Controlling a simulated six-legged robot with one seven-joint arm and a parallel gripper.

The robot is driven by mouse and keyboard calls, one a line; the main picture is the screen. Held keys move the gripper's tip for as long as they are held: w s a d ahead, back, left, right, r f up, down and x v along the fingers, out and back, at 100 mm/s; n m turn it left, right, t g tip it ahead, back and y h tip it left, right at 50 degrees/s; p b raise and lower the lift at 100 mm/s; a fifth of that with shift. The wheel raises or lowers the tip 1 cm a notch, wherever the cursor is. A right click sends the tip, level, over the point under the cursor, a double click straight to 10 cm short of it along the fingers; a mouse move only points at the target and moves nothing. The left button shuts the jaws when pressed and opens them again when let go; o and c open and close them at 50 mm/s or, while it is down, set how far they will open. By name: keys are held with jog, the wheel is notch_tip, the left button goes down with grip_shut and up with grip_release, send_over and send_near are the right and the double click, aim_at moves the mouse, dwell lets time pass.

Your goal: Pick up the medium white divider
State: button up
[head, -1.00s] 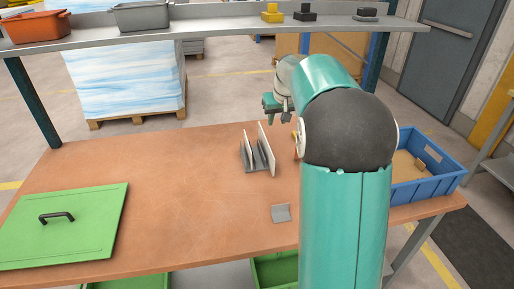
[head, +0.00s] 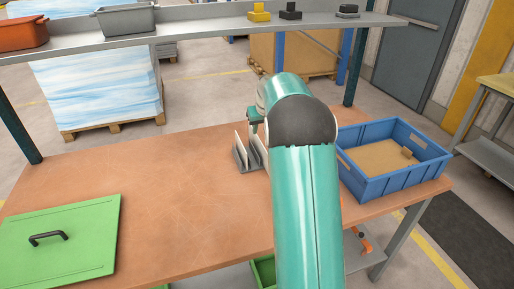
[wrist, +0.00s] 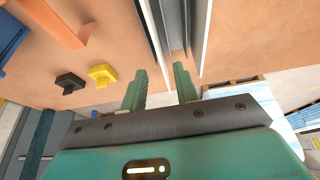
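Two white dividers stand upright in a grey slotted rack (head: 248,166) on the brown table. In the head view, the left white divider (head: 239,142) shows, and the right one is mostly behind my arm. In the wrist view, a white divider (wrist: 153,30) is on the left, and another white divider (wrist: 204,38) is on the right, with grey rack walls (wrist: 171,20) between. I cannot tell which is the medium one. My gripper (wrist: 161,69) is open and empty, its fingers pointing at the rack. The left divider's near end lines up between the fingertips; contact cannot be judged.
A blue crate (head: 360,178) with a cardboard-coloured bottom stands on the table's right side. A green lid (head: 85,240) with a black handle lies at left. A shelf (head: 200,30) with bins and small blocks spans above the table's back. The table's middle left is clear.

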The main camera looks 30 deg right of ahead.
aim_at(258, 140)
jog(key=x, duration=0.8)
jog(key=shift+w+d+f, duration=0.1)
jog(key=shift+w+f, duration=0.05)
jog(key=shift+f, duration=0.2)
grip_shut()
